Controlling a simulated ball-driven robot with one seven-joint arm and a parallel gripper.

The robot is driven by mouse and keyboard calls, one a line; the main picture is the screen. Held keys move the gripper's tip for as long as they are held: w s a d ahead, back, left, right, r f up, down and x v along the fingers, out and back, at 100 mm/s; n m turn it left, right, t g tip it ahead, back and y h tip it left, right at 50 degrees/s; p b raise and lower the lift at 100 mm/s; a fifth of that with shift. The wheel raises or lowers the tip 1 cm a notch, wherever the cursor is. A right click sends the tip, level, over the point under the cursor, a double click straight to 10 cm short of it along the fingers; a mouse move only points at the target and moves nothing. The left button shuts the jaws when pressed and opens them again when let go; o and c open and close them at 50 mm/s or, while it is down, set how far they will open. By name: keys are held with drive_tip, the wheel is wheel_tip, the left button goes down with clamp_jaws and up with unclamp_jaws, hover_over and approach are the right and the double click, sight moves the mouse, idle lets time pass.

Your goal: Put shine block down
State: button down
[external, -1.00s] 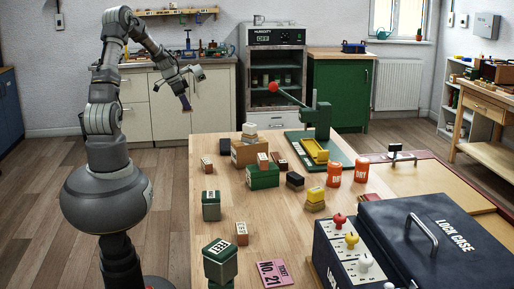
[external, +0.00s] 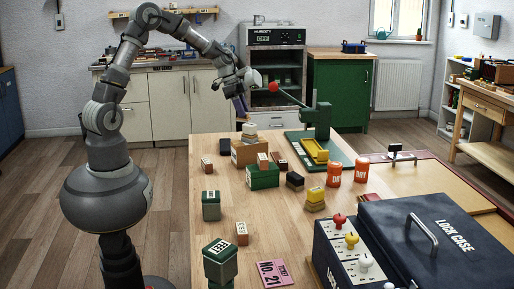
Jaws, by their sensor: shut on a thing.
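My gripper (external: 240,103) is in the air near the far left corner of the workbench, in front of the humidity cabinet. It points downward and is shut on a small dark block, which I take to be the shine block. The block shows only as a small shape at the fingertips, and no label on it can be read. The wooden workbench (external: 215,150) lies below and to the right of the gripper.
A brown block with a pale stack (external: 249,132) and a green box (external: 262,176) stand near the gripper's side of the bench. A green press (external: 318,122) with a red-knobbed lever stands behind. Orange tins (external: 334,173) and a lock case (external: 440,240) are right. The near-left bench has bare patches.

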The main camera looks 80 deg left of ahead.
drive_tip(key=w+d+m+g+h, duration=0.15)
drive_tip(key=d+m, duration=0.25)
drive_tip(key=d, duration=1.2)
drive_tip(key=w+d+m+g, duration=0.1)
drive_tip(key=w+d+m, duration=0.15)
drive_tip(key=d, duration=1.25)
drive_tip(key=shift+m+t, duration=0.25)
drive_tip(key=shift+m, duration=0.1)
drive_tip(key=f+b, duration=0.1)
drive_tip(key=f, duration=0.6)
drive_tip(key=f+b, duration=0.1)
drive_tip(key=f, duration=0.6)
drive_tip(key=f+b, duration=0.1)
drive_tip(key=f, duration=0.6)
drive_tip(key=shift+s+d+f, duration=0.1)
drive_tip(key=shift+s+d, duration=0.2)
drive_tip(key=shift+d, duration=0.1)
drive_tip(key=c, duration=0.8)
unclamp_jaws()
